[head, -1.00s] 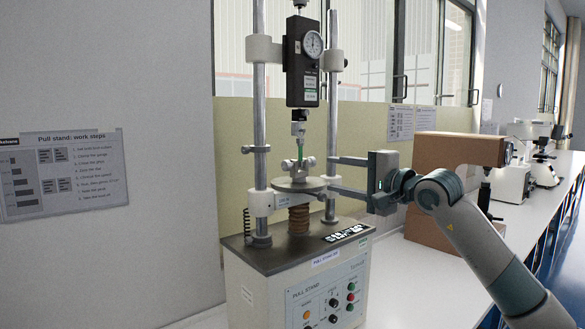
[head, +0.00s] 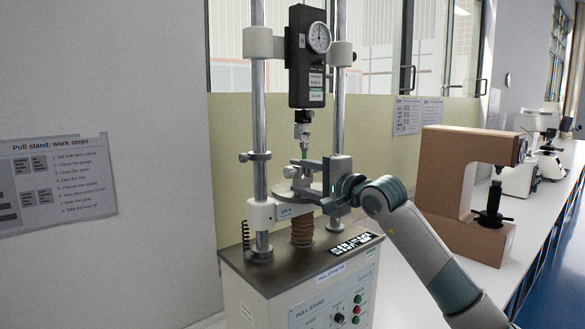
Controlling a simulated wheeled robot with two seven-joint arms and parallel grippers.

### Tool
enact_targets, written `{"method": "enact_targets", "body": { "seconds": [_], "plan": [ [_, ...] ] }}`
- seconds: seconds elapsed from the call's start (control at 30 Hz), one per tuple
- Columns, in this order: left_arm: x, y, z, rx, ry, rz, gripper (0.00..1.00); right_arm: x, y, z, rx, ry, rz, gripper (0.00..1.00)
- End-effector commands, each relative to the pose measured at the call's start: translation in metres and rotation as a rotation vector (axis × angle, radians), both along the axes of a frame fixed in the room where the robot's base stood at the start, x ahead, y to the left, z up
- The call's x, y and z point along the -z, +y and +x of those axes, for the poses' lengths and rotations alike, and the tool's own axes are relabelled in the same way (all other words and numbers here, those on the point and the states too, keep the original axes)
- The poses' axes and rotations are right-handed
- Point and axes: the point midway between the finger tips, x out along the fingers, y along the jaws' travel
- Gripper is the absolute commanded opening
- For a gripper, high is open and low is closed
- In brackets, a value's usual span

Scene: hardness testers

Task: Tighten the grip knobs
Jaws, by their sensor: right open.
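The pull stand (head: 300,262) stands on the bench with a dial gauge (head: 307,55) clamped between its two columns. Under the gauge hangs the upper grip (head: 302,130), with a narrow green piece (head: 304,152) below it. The lower grip on the round plate is mostly hidden behind my right gripper, and I cannot make out its knobs. My right gripper (head: 294,179) reaches in from the right, its two fingers open and pointing left over the plate, around or in front of the lower grip. I cannot tell whether they touch it. My left gripper is not in view.
The two steel columns (head: 258,120) flank the grips closely. A brown tester (head: 450,190) stands on the white bench to the right, with microscope-like devices (head: 546,160) beyond it. A work-steps sheet (head: 60,180) hangs on the left wall.

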Motion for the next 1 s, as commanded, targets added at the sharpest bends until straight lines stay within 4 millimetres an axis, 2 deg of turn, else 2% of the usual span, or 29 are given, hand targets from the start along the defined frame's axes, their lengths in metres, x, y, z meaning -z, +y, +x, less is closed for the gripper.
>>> {"method": "enact_targets", "body": {
  "seconds": [0.2, 0.57, 0.73, 1.0],
  "plan": [
    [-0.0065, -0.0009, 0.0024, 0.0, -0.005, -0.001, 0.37, -0.0004, 0.0082, 0.0028, 0.003, -0.001, 0.0, 0.43],
    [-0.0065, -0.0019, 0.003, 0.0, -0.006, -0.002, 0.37, 0.0004, 0.0092, 0.0033, 0.004, -0.001, 0.0, 0.43],
    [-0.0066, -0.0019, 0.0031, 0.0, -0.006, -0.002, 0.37, 0.0005, 0.0091, 0.0034, 0.004, -0.001, 0.0, 0.03],
    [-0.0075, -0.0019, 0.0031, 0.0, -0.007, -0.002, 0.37, -0.0005, 0.0087, 0.0034, 0.005, 0.008, -0.007, 0.02]
  ]
}}
